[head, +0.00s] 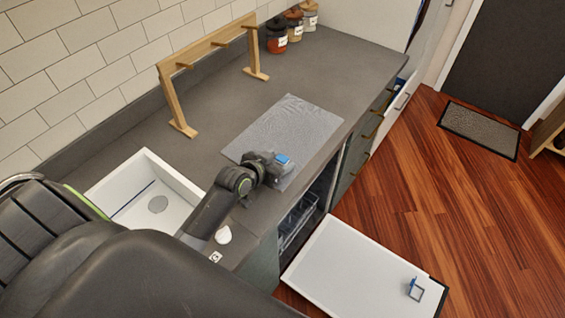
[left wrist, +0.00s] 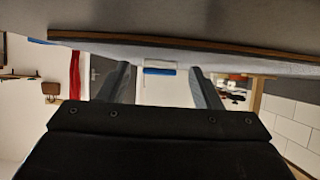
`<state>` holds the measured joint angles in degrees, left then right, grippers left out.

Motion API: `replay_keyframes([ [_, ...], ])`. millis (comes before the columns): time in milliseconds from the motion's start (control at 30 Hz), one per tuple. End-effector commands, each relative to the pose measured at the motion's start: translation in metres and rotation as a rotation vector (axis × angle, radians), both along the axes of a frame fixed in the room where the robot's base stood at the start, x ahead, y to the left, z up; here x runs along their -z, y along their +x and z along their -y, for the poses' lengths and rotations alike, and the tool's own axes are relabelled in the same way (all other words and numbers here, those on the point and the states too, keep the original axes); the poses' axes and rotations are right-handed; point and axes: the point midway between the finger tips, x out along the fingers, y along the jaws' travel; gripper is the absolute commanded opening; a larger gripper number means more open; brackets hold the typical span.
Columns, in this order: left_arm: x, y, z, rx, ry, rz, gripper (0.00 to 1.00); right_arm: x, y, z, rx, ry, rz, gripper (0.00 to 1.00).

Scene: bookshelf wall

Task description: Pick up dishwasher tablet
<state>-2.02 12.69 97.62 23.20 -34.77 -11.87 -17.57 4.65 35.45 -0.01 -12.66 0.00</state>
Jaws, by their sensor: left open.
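The dishwasher tablet (head: 283,158) shows as a small blue and white block near the front edge of the grey mat (head: 295,122) on the counter. In the left wrist view the tablet (left wrist: 158,70) is a white and blue strip in the gap between the two fingers, with space on each side. My left gripper (head: 281,165) is open and low over the mat, right at the tablet and partly hiding it. The left wrist view shows its fingers (left wrist: 159,72) apart. My right gripper is not in view.
The dishwasher door (head: 345,268) is folded down below the counter, with a small blue-edged dispenser (head: 415,290) on it. A wooden rack (head: 208,45) stands behind the mat. A white sink (head: 150,200) is at left. Jars (head: 277,40) stand far back.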

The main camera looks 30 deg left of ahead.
Motion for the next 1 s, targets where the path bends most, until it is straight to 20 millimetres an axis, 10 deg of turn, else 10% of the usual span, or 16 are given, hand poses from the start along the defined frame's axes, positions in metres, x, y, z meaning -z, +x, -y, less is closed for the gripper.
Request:
replay_keyframes([
  [233,-0.001,0.001,0.000,0.000,0.000,0.000,0.56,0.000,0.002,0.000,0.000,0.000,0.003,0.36],
  [600,0.000,0.000,0.000,0.000,0.000,0.000,0.11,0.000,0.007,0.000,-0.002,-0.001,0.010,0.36],
  [1000,-0.011,0.001,0.000,0.002,0.001,0.003,0.10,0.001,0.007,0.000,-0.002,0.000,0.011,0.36],
])
